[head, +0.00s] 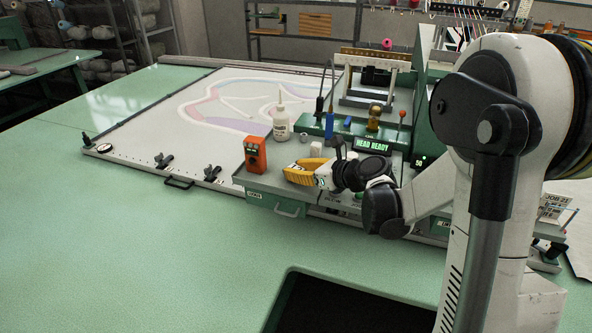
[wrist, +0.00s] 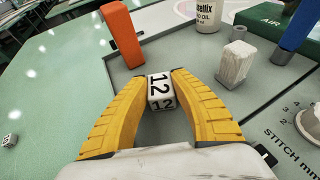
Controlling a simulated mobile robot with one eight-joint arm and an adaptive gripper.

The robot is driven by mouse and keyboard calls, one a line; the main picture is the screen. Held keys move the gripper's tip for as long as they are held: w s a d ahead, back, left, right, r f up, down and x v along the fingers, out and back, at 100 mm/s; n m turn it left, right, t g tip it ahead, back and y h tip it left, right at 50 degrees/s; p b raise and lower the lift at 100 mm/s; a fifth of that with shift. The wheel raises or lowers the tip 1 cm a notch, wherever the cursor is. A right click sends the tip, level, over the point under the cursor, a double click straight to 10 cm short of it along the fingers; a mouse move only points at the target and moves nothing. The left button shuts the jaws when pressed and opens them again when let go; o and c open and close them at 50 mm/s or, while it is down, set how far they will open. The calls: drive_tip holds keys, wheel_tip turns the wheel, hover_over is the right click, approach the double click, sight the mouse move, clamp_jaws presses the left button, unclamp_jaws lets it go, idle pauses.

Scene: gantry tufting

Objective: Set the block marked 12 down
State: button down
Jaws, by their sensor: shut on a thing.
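The block marked 12 (wrist: 160,92) is a small white cube with black numbers. In the wrist view it sits between the two yellow fingers of my gripper (head: 289,172), which are shut on it. My gripper is low over the grey tray (head: 262,183) at the front of the machine. I cannot tell whether the block touches the tray or hangs just above it. In the head view the yellow fingers mostly hide the block.
An orange device (head: 255,153) stands close left of my gripper. A white bottle (head: 281,124), a pale upright block (wrist: 236,63) and a blue-handled tool (head: 329,122) stand behind.

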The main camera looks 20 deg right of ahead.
drive_tip(key=c, duration=1.2)
unclamp_jaws()
